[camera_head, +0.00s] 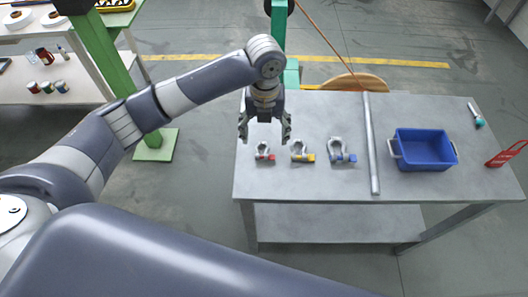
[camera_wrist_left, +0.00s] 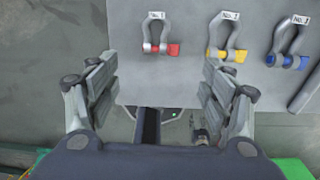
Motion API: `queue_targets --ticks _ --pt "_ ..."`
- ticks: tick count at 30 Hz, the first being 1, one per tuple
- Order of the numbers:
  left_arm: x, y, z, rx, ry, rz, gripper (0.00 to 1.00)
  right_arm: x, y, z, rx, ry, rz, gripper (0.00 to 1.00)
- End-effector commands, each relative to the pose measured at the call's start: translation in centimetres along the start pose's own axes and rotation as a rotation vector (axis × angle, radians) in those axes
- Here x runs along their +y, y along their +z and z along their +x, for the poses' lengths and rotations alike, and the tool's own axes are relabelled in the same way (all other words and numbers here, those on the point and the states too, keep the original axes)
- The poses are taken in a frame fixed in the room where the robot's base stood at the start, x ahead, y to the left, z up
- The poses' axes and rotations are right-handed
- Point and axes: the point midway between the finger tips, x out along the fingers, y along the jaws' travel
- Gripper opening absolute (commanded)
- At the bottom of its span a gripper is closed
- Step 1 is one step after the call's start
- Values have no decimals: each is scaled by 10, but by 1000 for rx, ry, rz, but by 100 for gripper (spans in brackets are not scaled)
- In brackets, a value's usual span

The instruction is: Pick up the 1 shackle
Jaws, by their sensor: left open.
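The No. 1 shackle (camera_head: 264,151) is a grey bow with a red pin end. It lies on the grey table at the left of a row of three. In the left wrist view the shackle (camera_wrist_left: 156,36) shows its "No. 1" label and lies ahead of the fingers, about midway between them sideways. My left gripper (camera_head: 264,138) is open and empty, near the table's left end, with its fingers pointing down; the fingers also show in the left wrist view (camera_wrist_left: 158,72). My right gripper is not in view.
A green post (camera_head: 100,50) stands left.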

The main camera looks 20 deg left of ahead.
Motion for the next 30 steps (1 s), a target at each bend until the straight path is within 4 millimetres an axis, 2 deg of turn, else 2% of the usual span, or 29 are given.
queue_targets --ticks 6,14,18,21,30 --pt "1 -1 34 4 3 -1 73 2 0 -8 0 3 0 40" --pt "0 1 55 3 2 -2 73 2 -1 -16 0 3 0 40" --pt "0 3 76 4 3 -3 73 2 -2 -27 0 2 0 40" --pt "0 3 90 2 1 -3 73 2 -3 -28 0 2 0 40" --pt "0 4 98 -1 0 -1 73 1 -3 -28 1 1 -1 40"
